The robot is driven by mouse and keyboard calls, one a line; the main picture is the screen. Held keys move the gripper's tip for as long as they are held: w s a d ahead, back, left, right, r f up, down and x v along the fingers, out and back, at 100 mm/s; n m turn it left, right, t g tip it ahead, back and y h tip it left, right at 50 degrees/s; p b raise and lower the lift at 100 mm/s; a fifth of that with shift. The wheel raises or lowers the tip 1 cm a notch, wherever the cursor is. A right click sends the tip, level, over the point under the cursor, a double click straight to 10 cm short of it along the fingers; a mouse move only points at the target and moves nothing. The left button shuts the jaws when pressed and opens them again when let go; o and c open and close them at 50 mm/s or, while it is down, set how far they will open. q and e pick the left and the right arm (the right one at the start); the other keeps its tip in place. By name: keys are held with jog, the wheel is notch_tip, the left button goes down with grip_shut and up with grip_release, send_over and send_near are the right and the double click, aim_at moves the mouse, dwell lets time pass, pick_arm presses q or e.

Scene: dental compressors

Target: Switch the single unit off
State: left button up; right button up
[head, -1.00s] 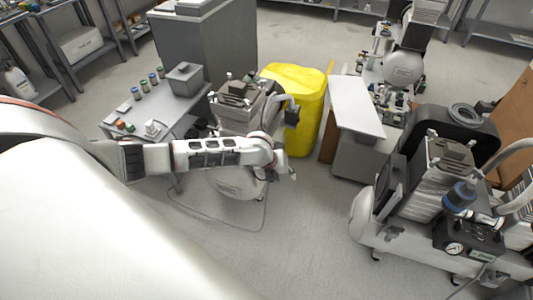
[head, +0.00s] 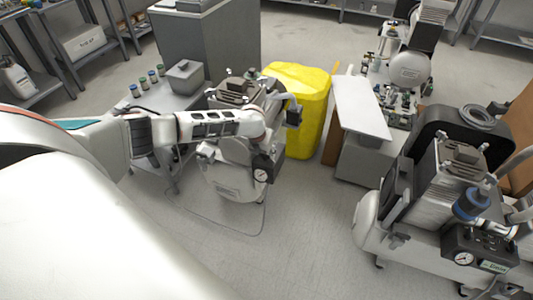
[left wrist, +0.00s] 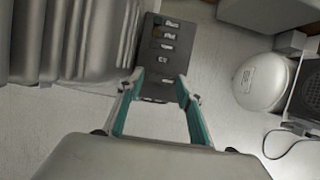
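The single unit, a compressor with one white tank (head: 230,180), stands left of centre in the head view. My right gripper is not in view.
A yellow bin (head: 300,125) stands right behind the unit. A small table with jars (head: 165,100) is to its left. A white-topped cart (head: 360,108) and a larger compressor (head: 445,190) are at right. Floor in front is clear except for a cable (head: 262,215).

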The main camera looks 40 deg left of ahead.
pick_arm(q)
jog(key=shift+w+f, duration=0.1)
jog(key=shift+f, duration=0.1)
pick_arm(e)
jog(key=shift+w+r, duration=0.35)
pick_arm(q)
jog(key=c, duration=0.8)
jog(key=shift+c, duration=0.2)
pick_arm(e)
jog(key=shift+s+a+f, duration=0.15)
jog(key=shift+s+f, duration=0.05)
